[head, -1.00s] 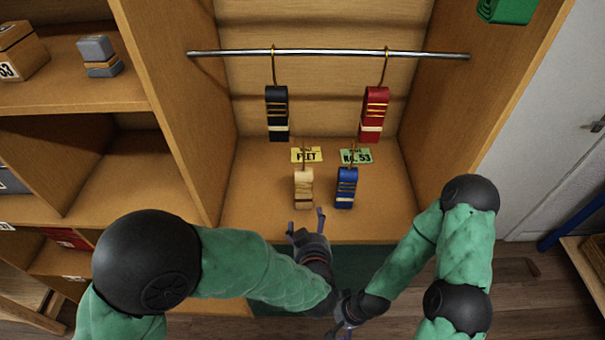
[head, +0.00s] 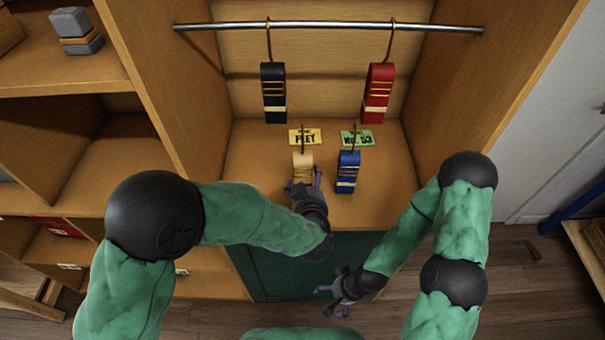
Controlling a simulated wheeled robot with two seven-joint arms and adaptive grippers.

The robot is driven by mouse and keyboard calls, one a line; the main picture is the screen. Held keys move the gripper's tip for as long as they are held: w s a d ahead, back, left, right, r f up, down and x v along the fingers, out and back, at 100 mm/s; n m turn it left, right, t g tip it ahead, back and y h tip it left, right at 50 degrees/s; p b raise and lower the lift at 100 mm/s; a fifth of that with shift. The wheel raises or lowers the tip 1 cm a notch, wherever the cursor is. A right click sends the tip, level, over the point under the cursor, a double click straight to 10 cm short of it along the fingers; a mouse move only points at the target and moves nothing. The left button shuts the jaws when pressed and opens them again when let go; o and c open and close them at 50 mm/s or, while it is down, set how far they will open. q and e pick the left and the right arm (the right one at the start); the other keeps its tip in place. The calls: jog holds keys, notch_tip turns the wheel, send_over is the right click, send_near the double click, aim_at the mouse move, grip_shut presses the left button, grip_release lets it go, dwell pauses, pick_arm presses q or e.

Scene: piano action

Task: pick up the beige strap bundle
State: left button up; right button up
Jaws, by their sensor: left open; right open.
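The beige strap bundle (head: 303,161) stands upright on the cabinet's wooden shelf, with its hook pointing up. Its lower part is hidden behind my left gripper. My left gripper (head: 303,184) is open, with its fingers at the bundle's near side; I cannot tell whether they touch it. My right gripper (head: 333,299) is open and empty, lower down in front of the dark green cabinet front.
A blue strap bundle (head: 347,172) stands close to the right of the beige one. A black bundle (head: 273,93) and a red bundle (head: 377,93) hang from the metal rail (head: 330,28). A yellow tag (head: 305,137) and a green tag (head: 357,138) are behind.

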pick_arm(q)
jog(key=b+x, duration=0.1)
jog(key=x, duration=0.3)
jog(key=shift+s+f, duration=0.1)
jog(key=shift+c, duration=0.3)
jog(key=c, duration=1)
